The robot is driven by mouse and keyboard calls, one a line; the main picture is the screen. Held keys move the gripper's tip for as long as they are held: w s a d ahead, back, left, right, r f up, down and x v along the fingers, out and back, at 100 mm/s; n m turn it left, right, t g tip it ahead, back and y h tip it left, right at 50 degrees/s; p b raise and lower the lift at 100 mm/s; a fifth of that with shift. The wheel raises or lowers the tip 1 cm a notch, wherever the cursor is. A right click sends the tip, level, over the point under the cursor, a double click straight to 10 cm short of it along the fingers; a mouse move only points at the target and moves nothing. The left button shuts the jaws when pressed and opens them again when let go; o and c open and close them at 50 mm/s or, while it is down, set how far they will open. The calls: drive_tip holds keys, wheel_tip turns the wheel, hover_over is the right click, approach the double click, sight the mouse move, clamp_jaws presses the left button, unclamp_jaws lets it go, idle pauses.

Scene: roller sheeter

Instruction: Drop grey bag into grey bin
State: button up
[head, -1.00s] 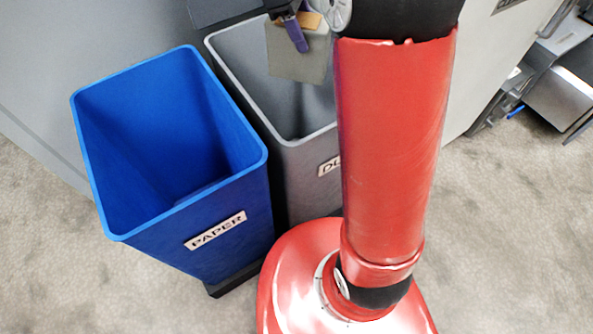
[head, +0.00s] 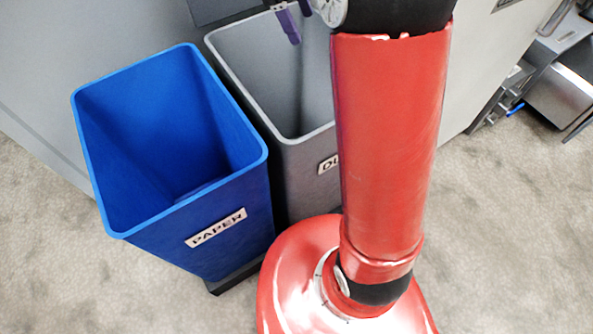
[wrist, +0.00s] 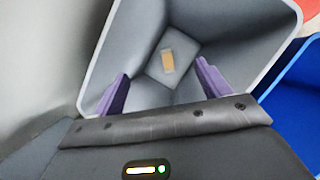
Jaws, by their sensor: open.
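The grey bin (head: 225,62) stands right of the blue bin, partly hidden behind my red arm in the head view. In the wrist view I look down into the grey bin (wrist: 107,55). The grey bag (wrist: 184,48), with a tan patch on it, lies inside at the bottom of the bin. My gripper (wrist: 159,88) is open and empty above the bin's opening, its purple fingers apart on either side of the view of the bag. In the head view one purple finger (head: 289,27) shows over the bin. The bag is not visible there.
The blue bin (head: 231,228), labelled PAPER, stands close beside the grey bin on its left. A grey machine panel (head: 60,60) rises behind both bins. Carpet floor (head: 505,230) is clear at the right.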

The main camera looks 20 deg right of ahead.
drive_tip(key=p+v, duration=0.1)
drive_tip(key=v, duration=0.4)
drive_tip(key=shift+r, duration=0.1)
idle(0.3)
